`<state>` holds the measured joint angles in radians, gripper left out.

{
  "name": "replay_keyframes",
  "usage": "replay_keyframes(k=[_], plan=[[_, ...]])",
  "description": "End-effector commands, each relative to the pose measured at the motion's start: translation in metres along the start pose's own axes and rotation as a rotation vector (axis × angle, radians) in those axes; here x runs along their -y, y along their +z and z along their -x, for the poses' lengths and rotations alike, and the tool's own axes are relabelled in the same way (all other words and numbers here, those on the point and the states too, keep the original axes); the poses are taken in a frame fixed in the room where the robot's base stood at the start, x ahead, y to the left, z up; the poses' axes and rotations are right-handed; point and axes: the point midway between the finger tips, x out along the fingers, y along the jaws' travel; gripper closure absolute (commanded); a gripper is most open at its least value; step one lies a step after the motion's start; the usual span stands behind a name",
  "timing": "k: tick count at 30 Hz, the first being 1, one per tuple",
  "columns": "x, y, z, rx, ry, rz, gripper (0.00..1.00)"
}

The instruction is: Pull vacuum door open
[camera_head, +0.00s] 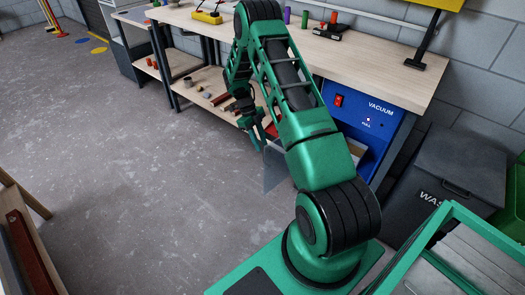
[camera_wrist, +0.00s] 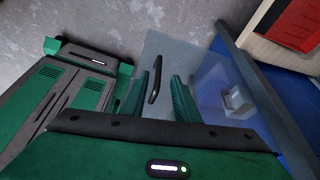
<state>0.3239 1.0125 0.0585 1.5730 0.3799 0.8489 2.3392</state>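The blue vacuum cabinet (camera_head: 372,118) with a red switch stands under the right end of the workbench. Its door (camera_head: 274,172) is a clear panel that appears to stick out from the cabinet front, partly hidden behind my arm. In the wrist view the clear door (camera_wrist: 182,55) carries a black bar handle (camera_wrist: 154,80). My gripper (camera_wrist: 166,78) is open, its two green fingers apart, with the handle showing between them, nearer the left finger. I cannot tell whether a finger touches it. In the head view my gripper (camera_head: 258,136) is beside the door's upper left edge.
The workbench (camera_head: 385,68) runs along the wall, with a lower shelf (camera_head: 200,88) of small parts. A dark waste bin (camera_head: 455,170) stands right of the cabinet. A wooden rack (camera_head: 22,235) is at lower left. The grey floor (camera_head: 130,150) between is clear.

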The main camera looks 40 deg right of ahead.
Motion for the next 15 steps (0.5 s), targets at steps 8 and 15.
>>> replay_keyframes(k=[8,15], plan=[[0.001,0.001,0.042,-0.001,-0.001,-0.001,0.72],[0.001,0.001,0.052,-0.002,-0.001,-0.002,0.72]])
